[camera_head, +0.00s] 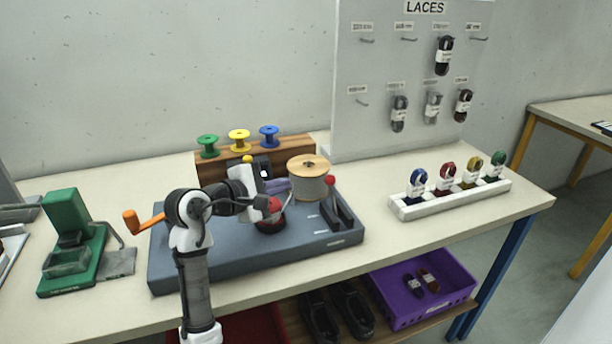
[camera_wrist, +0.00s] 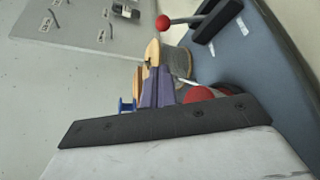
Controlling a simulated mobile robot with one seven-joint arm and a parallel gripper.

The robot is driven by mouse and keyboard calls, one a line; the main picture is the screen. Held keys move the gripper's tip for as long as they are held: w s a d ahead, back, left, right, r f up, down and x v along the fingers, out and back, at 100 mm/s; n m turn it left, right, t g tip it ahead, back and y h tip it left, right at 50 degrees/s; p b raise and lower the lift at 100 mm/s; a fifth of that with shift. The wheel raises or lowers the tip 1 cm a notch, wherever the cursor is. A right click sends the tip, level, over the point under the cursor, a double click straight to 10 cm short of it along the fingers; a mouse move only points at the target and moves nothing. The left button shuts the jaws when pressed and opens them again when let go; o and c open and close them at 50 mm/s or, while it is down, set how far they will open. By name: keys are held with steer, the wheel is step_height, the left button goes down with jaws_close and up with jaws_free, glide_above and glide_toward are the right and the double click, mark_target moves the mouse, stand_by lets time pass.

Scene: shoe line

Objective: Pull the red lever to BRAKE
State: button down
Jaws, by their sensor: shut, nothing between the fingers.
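The red lever is a red ball (camera_head: 330,181) on an arm at a black housing (camera_head: 340,212), at the right end of the blue-grey machine base (camera_head: 215,262). In the wrist view its red ball (camera_wrist: 163,22) is near the top, with a pale rod running to the black housing (camera_wrist: 216,20). My gripper (camera_head: 281,187) is over the middle of the base, left of the lever and apart from it. Its purple fingers (camera_wrist: 157,84) are shut and empty in the wrist view. The white labels by the lever are too small to read.
A grey drum with a wooden top (camera_head: 309,174) stands behind and between my gripper and the lever. Another red rounded part (camera_head: 274,204) sits just below my gripper. An orange crank handle (camera_head: 135,222) sticks out left. Bare table lies right of the base, before the white lace rack (camera_head: 450,199).

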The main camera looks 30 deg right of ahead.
mark_target(333, 196)
steer(key=shift+s+d+f+g, duration=0.3)
steer(key=shift+s+d+g, duration=0.2)
steer(key=p+x, duration=0.1)
steer(key=x, duration=0.9)
steer(key=shift+w+p, duration=0.1)
steer(key=shift+p, duration=0.3)
